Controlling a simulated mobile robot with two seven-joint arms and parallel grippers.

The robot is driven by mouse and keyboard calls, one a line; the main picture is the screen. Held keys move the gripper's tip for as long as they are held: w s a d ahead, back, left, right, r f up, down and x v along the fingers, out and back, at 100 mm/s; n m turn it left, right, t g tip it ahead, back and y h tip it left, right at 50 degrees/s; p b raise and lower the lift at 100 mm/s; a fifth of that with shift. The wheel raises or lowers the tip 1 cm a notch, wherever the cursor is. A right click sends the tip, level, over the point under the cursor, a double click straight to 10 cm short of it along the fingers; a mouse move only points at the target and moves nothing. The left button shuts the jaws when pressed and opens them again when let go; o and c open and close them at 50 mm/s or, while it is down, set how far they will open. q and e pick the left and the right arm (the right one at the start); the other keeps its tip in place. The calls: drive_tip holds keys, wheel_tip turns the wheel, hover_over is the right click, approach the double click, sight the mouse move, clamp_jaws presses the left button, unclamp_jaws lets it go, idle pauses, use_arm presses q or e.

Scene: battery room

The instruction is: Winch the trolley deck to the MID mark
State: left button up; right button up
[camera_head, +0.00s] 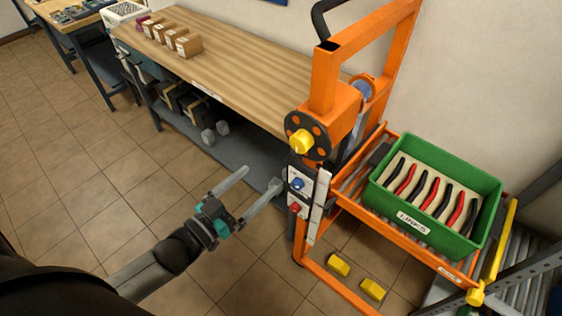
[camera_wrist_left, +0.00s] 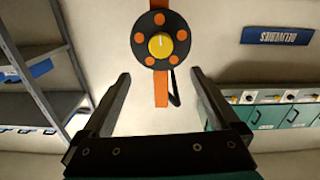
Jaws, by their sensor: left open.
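The orange trolley's mast (camera_head: 323,85) carries a black winch wheel (camera_head: 293,122) with orange dots and a yellow knob (camera_head: 301,141). In the left wrist view the wheel (camera_wrist_left: 139,42) faces me, with its yellow knob (camera_wrist_left: 161,46) at the centre. The trolley deck (camera_head: 408,243), orange-edged with rollers, bears a green crate (camera_head: 411,223). A white strip (camera_head: 318,207) stands beside the deck; I cannot read a MID mark on it. My left gripper (camera_head: 262,176) is open and empty, below and left of the wheel, apart from it. My right gripper is out of view.
A panel with a blue knob (camera_head: 297,183) and a red knob (camera_head: 295,208) is close to my left fingertips. Yellow pedals (camera_head: 338,264) sit low at the trolley base. A wooden bench (camera_head: 225,80) stands behind. Floor at left is clear.

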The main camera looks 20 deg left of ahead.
sight(296, 145)
use_arm(q)
drive_tip(key=w+d+m+b, duration=0.1)
drive_tip(key=w, duration=0.4)
drive_tip(key=w+d+m+b, duration=0.1)
drive_tip(key=w+d, duration=0.1)
drive_tip(key=w, duration=0.2)
drive_tip(key=w+d+m+b, duration=0.1)
drive_tip(key=w+d, duration=0.1)
drive_tip(key=w, duration=0.3)
drive_tip(key=shift+w+d, duration=0.15)
drive_tip(key=shift+w, duration=0.15)
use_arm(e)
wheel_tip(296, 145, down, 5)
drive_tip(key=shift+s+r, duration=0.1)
use_arm(q)
drive_tip(key=c, duration=1.4)
drive_tip(key=shift+n, duration=0.3)
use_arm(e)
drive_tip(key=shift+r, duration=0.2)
use_arm(q)
drive_tip(key=n+p, duration=0.1)
drive_tip(key=n, duration=0.1)
drive_tip(key=shift+r+n, duration=0.1)
drive_tip(key=shift+n, duration=0.2)
drive_tip(key=shift+n+p, duration=0.5)
drive_tip(key=shift+n, duration=1.2)
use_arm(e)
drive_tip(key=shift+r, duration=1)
